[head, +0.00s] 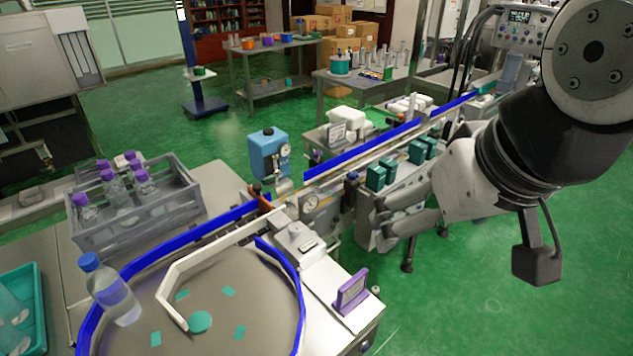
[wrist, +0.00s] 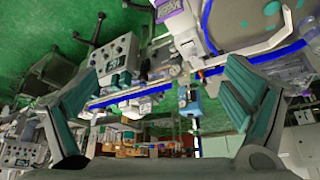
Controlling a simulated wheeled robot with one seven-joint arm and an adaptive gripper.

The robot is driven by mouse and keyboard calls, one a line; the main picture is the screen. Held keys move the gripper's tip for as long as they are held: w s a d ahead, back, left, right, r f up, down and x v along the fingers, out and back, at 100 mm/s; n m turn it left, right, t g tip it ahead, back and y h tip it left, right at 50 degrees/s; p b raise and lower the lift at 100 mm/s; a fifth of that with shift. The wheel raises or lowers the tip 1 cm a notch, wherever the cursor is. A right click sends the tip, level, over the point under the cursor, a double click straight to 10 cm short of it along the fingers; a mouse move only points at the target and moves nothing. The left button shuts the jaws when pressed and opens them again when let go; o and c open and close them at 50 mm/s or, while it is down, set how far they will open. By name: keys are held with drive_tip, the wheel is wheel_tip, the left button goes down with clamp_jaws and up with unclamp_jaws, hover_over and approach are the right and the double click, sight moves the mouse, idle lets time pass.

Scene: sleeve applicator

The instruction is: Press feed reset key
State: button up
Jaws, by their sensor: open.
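No key that I can read as the feed reset key shows clearly. A control panel (head: 524,27) with a small lit display and several knobs or buttons is at the top right of the head view, partly behind my arm. My gripper (head: 392,218) is in the air right of the conveyor, fingers apart and empty. In the wrist view my gripper (wrist: 155,105) has its teal-padded fingers spread wide, with the machinery well beyond them.
A round turntable (head: 245,300) with blue rails holds a tilted blue-capped bottle (head: 112,290). A grey crate (head: 140,220) of purple-capped bottles stands at left. A purple-framed stand (head: 351,291) and teal boxes (head: 377,178) lie near my gripper. Green floor (head: 460,300) is clear at lower right.

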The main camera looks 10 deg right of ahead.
clamp_jaws()
idle(1.4)
